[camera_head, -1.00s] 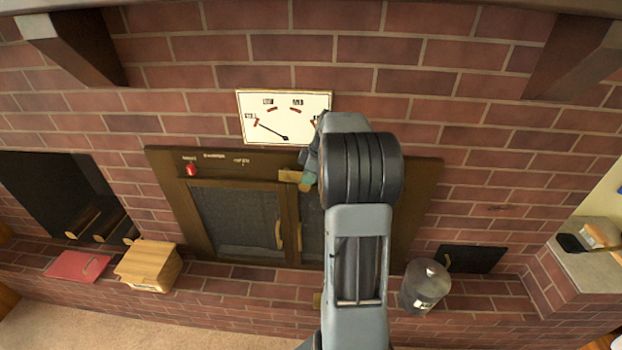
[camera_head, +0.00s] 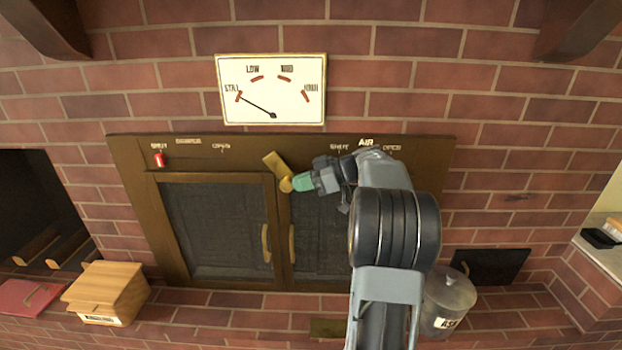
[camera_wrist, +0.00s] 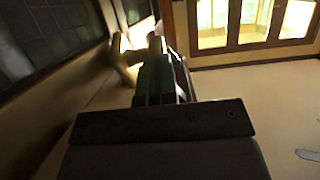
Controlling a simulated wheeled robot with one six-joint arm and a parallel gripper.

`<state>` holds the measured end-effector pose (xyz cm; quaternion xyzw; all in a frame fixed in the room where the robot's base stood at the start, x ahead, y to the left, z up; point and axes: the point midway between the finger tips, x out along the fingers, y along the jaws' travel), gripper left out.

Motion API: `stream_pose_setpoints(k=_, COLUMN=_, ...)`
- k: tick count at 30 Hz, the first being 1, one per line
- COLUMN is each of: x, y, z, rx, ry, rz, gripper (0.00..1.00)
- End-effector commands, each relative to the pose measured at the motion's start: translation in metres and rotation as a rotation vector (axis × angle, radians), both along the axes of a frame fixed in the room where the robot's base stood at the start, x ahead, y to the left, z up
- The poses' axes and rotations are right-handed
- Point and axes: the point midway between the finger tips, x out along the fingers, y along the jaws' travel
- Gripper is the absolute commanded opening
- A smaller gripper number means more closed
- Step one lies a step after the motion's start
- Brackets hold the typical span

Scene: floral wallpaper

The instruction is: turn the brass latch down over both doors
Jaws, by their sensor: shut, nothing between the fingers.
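The brass latch (camera_head: 273,163) is on the dark bronze frame above the meeting edges of the two doors. It is tilted, one end up to the left and its rounded end low on the right. The left door (camera_head: 215,228) and right door (camera_head: 322,235) look closed, with dark mesh panels. My gripper (camera_head: 300,183) is shut, its green tips at the right of the latch's lower end. I cannot tell whether they touch. In the wrist view, my fingers (camera_wrist: 158,80) are beside a brass piece (camera_wrist: 124,52), likely the latch. My arm hides part of the right door.
A white dial (camera_head: 290,105) hangs above the frame. Brass handles (camera_head: 265,242) flank the door seam. A red knob (camera_head: 159,160) is at upper left. A wooden box (camera_head: 108,290) and a metal canister (camera_head: 450,295) stand on the hearth ledge, left and right.

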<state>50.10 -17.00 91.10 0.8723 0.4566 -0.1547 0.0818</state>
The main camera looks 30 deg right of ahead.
Motion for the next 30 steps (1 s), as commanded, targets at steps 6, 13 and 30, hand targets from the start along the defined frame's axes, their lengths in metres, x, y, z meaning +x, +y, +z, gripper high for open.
stream_pose_setpoints(k=6, x=0.009, y=0.02, z=-0.026, rx=0.168, ry=-0.112, rz=0.024, gripper=0.0)
stream_pose_setpoints(k=13, x=0.014, y=0.024, z=-0.032, rx=0.183, ry=-0.129, rz=0.014, gripper=0.0)
stream_pose_setpoints(k=30, x=0.022, y=0.033, z=-0.038, rx=0.183, ry=-0.124, rz=0.004, gripper=0.0)
